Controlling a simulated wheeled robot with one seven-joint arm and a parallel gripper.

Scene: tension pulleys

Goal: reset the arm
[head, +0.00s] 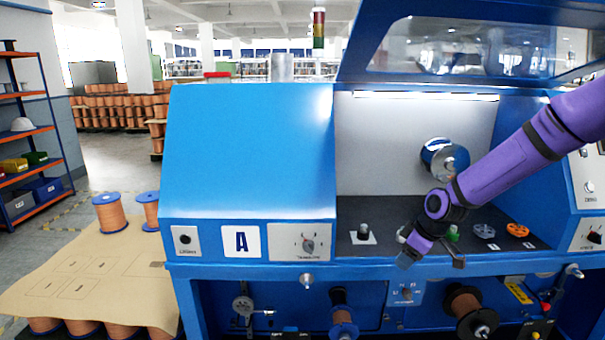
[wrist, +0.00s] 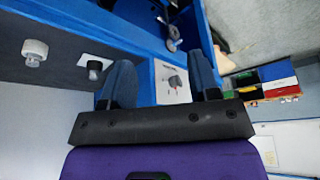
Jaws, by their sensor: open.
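My purple arm reaches in from the right in the head view. My gripper (head: 431,258) hangs over the front edge of the blue machine's work bay, tilted down, fingers apart and nothing seen between them. In the wrist view my gripper (wrist: 163,82) also shows two dark blue fingers spread and empty. Behind them is a white panel with a knob (wrist: 174,82). A green pulley (head: 453,233) is partly hidden by my gripper.
A post on a white plate (head: 363,235) stands left of my gripper. A shiny round drum (head: 445,160) sticks out from the bay's back wall, close to my arm. The raised blue hood (head: 450,75) is above. Copper spools (head: 110,213) stand at the far left.

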